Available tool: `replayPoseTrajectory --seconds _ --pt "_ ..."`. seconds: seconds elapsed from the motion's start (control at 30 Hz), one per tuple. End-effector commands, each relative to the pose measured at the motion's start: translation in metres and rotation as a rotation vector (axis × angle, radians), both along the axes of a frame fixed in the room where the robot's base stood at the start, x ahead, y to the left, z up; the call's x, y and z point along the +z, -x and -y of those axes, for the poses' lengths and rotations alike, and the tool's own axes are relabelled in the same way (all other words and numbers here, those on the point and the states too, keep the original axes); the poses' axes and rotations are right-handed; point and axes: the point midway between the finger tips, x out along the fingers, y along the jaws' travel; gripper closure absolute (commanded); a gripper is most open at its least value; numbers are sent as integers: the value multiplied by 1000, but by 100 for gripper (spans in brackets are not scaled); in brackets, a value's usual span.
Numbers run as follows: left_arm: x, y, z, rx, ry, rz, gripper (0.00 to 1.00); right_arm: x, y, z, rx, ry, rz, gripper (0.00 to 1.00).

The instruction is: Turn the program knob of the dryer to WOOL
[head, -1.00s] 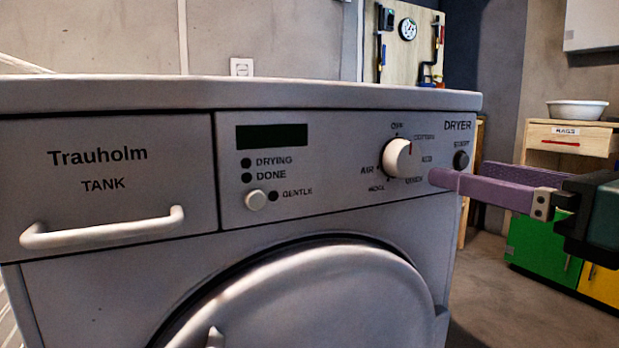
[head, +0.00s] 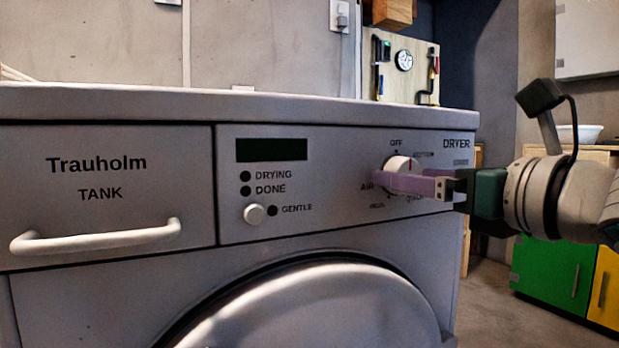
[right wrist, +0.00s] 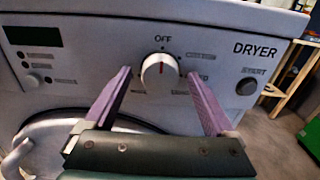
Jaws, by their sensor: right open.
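The dryer (head: 340,230) stands in front of me with its control panel facing me. Its white round program knob (head: 400,163) has a red mark pointing up, towards OFF in the right wrist view (right wrist: 160,72). The WOOL label (head: 377,206) is blurred at the knob's lower left; the lower labels are partly hidden by my fingers. My right gripper (head: 392,182) is open, with purple fingers in front of the panel. In the right wrist view its fingers (right wrist: 158,78) are on either side of the knob, with gaps visible. My left gripper is not in view.
A GENTLE button (head: 254,215) and a dark display (head: 271,150) lie left on the panel. The START button (right wrist: 246,87) is right of the knob. The round door (head: 310,310) bulges below. A green and yellow cabinet (head: 550,275) stands behind at right.

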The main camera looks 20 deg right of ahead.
Motion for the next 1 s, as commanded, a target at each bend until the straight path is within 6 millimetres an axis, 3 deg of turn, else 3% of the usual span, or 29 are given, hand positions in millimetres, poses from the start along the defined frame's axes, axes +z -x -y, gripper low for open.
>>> replayPoseTrajectory --seconds 0.1,0.83,1.0 --pt "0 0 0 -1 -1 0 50 0 0 0 0 0 0 11" --pt "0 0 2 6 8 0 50 0 0 0 1 0 1 93" --pt "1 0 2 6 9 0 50 1 0 0 1 -5 1 96"
